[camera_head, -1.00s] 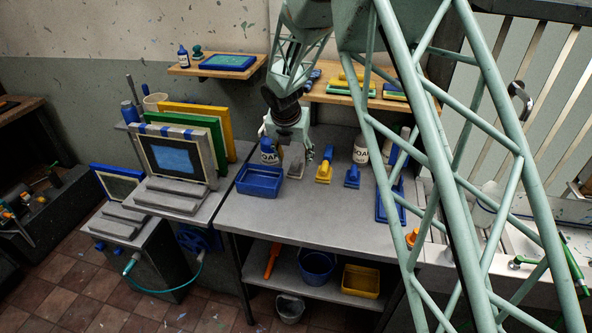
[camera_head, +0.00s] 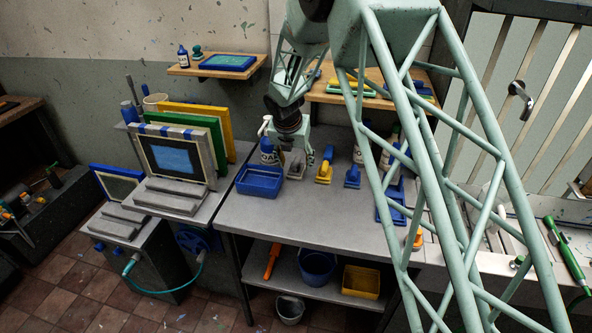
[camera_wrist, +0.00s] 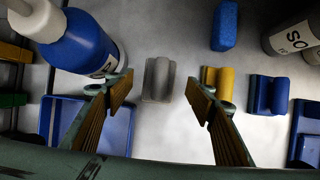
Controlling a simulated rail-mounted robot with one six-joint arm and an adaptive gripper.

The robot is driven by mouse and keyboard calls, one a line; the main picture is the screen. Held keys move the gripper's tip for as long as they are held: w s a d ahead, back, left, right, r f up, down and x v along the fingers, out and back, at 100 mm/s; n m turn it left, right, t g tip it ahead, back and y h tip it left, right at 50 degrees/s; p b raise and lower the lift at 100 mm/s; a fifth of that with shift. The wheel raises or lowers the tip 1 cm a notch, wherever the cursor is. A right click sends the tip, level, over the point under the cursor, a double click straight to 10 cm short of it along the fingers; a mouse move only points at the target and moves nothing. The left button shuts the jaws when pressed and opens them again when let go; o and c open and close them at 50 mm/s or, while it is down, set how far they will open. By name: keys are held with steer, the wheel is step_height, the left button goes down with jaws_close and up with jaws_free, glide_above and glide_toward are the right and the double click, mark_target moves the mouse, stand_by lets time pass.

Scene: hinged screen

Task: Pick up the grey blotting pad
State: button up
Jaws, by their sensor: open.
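The grey blotting pad (camera_wrist: 158,79) lies on the grey worktop, with a raised ridge along its top. In the wrist view it shows between and just beyond the tips of my gripper (camera_wrist: 160,90). My gripper is open and empty, and the fingers stand apart on either side with clear gaps. In the head view my gripper (camera_head: 294,148) hangs over the worktop just above the grey pad (camera_head: 295,164), partly covering it.
A yellow tool (camera_wrist: 218,82) lies close on the right, then a blue one (camera_wrist: 268,95). A blue block (camera_wrist: 225,25) lies farther back.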

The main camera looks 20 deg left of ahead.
mark_target(295, 162)
steer(key=shift+x, duration=1.75)
steer(key=shift+c, duration=0.2)
steer(key=c, duration=0.9)
steer(key=shift+r, duration=0.15)
steer(key=shift+w+r, duration=0.1)
steer(key=shift+r, duration=1.6)
steer(key=s+d, duration=0.3)
steer(key=s, duration=0.1)
steer(key=s+d+r, duration=0.1)
steer(key=s+d, duration=0.2)
steer(key=s, duration=0.1)
steer(key=s+d, duration=0.4)
steer(key=shift+s+d+r+b, duration=0.1)
steer(key=shift+s+r+b, duration=0.1)
steer(key=shift+b, duration=0.2)
